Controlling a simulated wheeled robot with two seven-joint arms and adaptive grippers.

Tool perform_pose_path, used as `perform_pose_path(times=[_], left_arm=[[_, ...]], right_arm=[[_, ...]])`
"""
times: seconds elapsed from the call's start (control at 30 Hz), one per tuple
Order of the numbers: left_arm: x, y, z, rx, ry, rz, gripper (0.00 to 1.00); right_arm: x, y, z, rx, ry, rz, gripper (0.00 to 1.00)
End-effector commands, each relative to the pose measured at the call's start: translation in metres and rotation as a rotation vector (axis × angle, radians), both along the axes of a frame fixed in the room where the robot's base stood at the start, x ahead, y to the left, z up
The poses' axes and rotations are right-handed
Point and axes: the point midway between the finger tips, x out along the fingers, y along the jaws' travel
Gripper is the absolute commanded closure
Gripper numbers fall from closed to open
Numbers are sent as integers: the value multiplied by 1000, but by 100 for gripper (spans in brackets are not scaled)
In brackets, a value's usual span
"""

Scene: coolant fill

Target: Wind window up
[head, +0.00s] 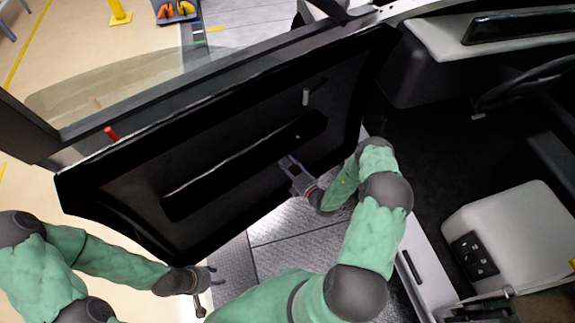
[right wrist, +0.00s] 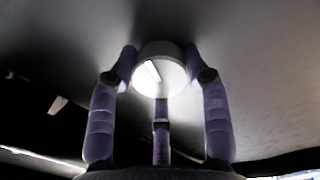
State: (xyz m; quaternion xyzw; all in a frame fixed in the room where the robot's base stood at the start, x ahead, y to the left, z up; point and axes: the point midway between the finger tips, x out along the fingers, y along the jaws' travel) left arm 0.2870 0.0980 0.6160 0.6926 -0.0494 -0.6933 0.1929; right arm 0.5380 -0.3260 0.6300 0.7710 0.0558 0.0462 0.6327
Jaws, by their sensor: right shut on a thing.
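The dark vehicle door (head: 235,125) stands open, its inner panel facing me. A tinted window pane (head: 130,85) shows beyond the door's upper edge. My right gripper (head: 287,163) is at the lower part of the panel, below the long armrest. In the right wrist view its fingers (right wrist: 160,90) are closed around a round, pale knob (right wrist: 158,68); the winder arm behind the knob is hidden. My left gripper (head: 212,276) is low, at the door's lower edge, with its fingers spread and nothing seen in it.
A long black armrest (head: 245,165) crosses the panel. A small grey peg (head: 306,96) sticks out above it, and a red pin (head: 111,133) stands on the sill. The seat console (head: 510,235) and steering wheel (head: 525,85) are at right. The metal floor (head: 300,235) is clear.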

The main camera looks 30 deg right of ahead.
Motion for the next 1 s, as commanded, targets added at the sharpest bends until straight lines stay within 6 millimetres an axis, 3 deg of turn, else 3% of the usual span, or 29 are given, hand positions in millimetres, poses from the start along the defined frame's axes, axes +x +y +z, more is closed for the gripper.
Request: perform_pose_path(times=[1.0], left_arm=[[0,0,12,0,0,0,60]], right_arm=[[-1,1,-1,-951,-135,1,84]])
